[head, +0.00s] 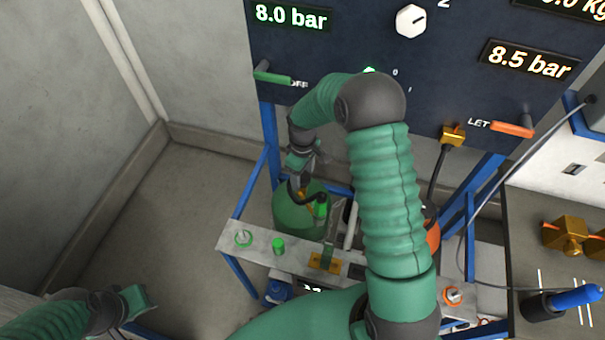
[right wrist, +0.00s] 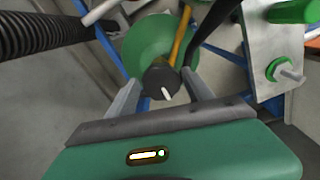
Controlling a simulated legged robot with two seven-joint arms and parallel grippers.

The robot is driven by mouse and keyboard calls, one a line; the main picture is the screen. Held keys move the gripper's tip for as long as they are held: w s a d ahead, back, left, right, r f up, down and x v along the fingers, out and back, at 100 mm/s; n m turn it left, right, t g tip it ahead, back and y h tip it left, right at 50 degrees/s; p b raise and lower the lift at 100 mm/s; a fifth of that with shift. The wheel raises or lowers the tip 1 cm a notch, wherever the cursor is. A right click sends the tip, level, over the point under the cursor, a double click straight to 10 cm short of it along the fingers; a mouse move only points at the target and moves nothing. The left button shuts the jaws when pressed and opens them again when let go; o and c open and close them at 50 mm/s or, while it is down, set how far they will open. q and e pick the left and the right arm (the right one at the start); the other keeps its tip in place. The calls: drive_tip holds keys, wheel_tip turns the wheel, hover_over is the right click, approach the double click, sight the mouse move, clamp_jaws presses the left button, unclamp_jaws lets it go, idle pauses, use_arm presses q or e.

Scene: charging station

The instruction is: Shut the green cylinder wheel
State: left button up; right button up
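The green cylinder (head: 290,215) stands behind the bench strip in the head view; its rounded top also shows in the right wrist view (right wrist: 140,45). A dark round wheel (right wrist: 162,82) with a white mark sits over it. My right gripper (head: 303,182) reaches down over the cylinder. In the right wrist view its fingers (right wrist: 164,90) are apart, one on each side of the wheel, near its edges; firm contact does not show. My left gripper (head: 140,300) is low at the left, away from the cylinder; its opening cannot be made out.
A metal strip (head: 262,252) with green fittings lies in front of the cylinder. A dark panel (head: 330,50) with pressure readouts and levers stands above. An orange cylinder (head: 433,235) is partly hidden behind my right arm. A cable hangs at the right; the floor at left is clear.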

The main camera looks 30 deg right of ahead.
drive_tip(key=c, duration=1)
drive_tip(key=m+p, duration=0.1)
drive_tip(key=m, duration=0.2)
drive_tip(key=shift+r+m, duration=0.1)
drive_tip(key=shift+m, duration=0.3)
drive_tip(key=m+p, duration=0.2)
drive_tip(key=m, duration=0.3)
drive_tip(key=shift+a, duration=0.15)
drive_tip(key=m+p, duration=0.1)
drive_tip(key=m, duration=0.4)
drive_tip(key=shift+w+a, duration=0.1)
drive_tip(key=shift+w, duration=0.05)
drive_tip(key=shift+m+p, duration=0.7)
drive_tip(key=shift+m, duration=1.3)
drive_tip(key=shift+w, duration=0.1)
